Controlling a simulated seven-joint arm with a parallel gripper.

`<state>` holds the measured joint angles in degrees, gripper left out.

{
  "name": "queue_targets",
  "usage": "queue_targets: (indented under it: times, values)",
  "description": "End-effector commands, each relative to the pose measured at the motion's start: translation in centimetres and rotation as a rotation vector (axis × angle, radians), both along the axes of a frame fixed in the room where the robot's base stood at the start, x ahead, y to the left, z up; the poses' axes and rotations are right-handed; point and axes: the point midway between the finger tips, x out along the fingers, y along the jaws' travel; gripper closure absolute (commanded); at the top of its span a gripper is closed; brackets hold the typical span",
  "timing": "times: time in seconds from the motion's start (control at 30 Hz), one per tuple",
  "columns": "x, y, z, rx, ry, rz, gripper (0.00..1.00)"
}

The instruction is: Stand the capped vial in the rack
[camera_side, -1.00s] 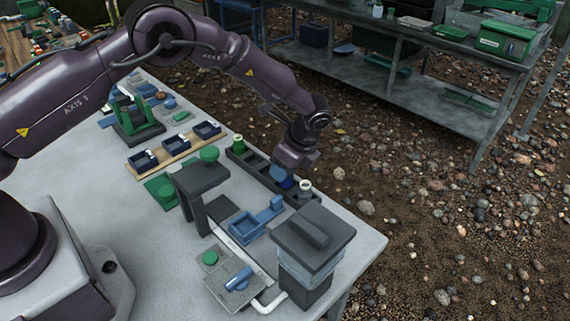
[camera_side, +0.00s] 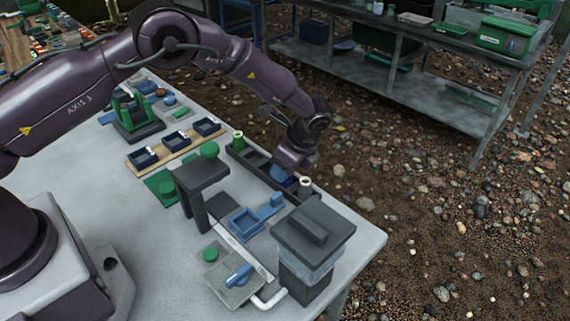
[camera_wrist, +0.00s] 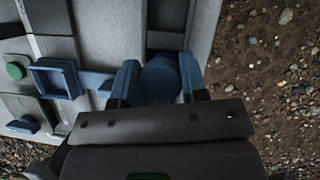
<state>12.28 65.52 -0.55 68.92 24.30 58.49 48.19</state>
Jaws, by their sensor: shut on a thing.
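The rack (camera_side: 257,172) is a long dark tray with compartments near the table's far edge; it also shows in the wrist view (camera_wrist: 166,42). My gripper (camera_side: 284,180) is over its near end. In the wrist view the blue fingers of my gripper (camera_wrist: 160,84) are shut on the round blue cap of the capped vial (camera_wrist: 160,77). The vial's body is hidden below the cap, so I cannot tell how deep it sits in the rack. A green vial with a pale top (camera_side: 238,142) stands at the rack's far end. Another pale-topped vial (camera_side: 304,187) stands at the near end, close beside my gripper.
A dark block-shaped device (camera_side: 312,240) stands near the rack's near end. A blue open tray (camera_side: 245,224) and a dark stand (camera_side: 200,178) are left of the rack. A wooden strip with dark cups (camera_side: 175,148) lies farther back. Stony ground lies beyond the table edge.

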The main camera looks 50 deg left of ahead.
Motion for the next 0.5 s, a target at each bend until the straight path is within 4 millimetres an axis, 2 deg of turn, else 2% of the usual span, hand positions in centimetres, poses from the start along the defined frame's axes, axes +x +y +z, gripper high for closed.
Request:
queue_targets:
  times: [0.17,0.2,0.3,0.33,0.5]
  values:
    - [0.01,0.00,0.01,0.000,0.000,0.000,0.84]
    - [0.01,0.00,0.01,0.000,0.000,0.000,0.58]
    - [0.00,0.00,0.00,0.000,0.000,0.000,0.35]
    - [0.00,0.00,0.00,0.000,0.000,0.000,0.31]
    - [0.00,0.00,0.00,0.000,0.000,0.000,0.31]
